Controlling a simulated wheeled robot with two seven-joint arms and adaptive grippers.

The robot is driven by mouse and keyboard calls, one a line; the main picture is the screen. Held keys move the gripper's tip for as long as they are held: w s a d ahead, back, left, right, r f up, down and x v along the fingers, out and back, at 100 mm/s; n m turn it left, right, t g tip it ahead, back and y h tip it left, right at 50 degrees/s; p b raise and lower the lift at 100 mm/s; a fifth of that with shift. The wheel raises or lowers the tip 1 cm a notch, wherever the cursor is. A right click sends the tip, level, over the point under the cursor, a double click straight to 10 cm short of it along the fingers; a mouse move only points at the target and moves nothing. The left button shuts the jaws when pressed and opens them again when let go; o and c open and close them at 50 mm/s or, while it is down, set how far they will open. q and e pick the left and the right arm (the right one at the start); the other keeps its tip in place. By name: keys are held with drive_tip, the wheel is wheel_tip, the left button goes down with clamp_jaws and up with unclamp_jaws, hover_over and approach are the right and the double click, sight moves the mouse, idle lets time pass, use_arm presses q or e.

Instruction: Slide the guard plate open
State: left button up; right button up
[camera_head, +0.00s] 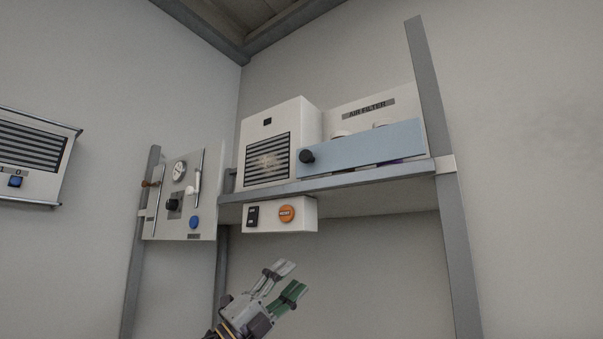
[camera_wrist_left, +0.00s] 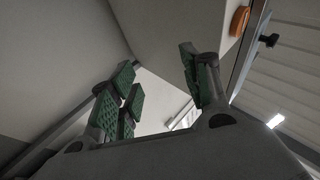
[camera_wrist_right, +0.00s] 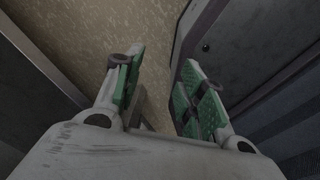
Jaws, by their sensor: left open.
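The guard plate (camera_head: 375,146) is a flat light-blue panel across the front of the air filter box on the shelf, with a black knob (camera_head: 307,156) at its left end. Round tops of items show above its upper edge; most of what lies behind it is hidden. My left gripper (camera_head: 287,281) is open and empty, below the shelf and apart from the plate. In the left wrist view its fingers (camera_wrist_left: 162,88) are spread with nothing between them. My right gripper (camera_wrist_right: 160,85) shows only in the right wrist view, with its fingers apart and empty.
A white vented box (camera_head: 306,118) stands left of the plate. Under the shelf (camera_head: 340,185) hangs a small box with an orange button (camera_head: 286,213) and a black switch. A gauge panel (camera_head: 205,160) is at left. A grey post (camera_head: 455,230) stands at right.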

use_arm(q)
drive_tip(key=s+d+r+m+g, duration=0.3)
drive_tip(key=s+r+m+g, duration=0.3)
drive_tip(key=r+m, duration=0.1)
drive_tip(key=m+t+y+b, duration=0.2)
drive_tip(key=m+t+y, duration=0.2)
drive_tip(key=t+y, duration=0.5)
approach(303, 156)
drive_tip(key=w+d+r+p, duration=0.1)
drive_tip(key=w, duration=0.1)
drive_tip(key=w+d+g+y+p, duration=0.1)
drive_tip(key=w+d, duration=0.1)
drive_tip(key=w+d+r+y+p, duration=0.1)
drive_tip(key=w+d, duration=0.1)
drive_tip(key=shift+w+d+r+g+p, duration=0.1)
drive_tip(key=shift+w+r+g+p, duration=0.05)
drive_tip(key=shift+r+g+p, duration=0.25)
drive_tip(key=shift+w+d, duration=0.2)
drive_tip(key=shift+w, duration=0.1)
drive_tip(key=shift+f, duration=0.1)
drive_tip(key=c, duration=1)
drive_tip(key=shift+w, duration=0.1)
clamp_jaws()
use_arm(e)
drive_tip(key=shift+s+a+r, duration=0.1)
drive_tip(key=shift+a+r, duration=0.8)
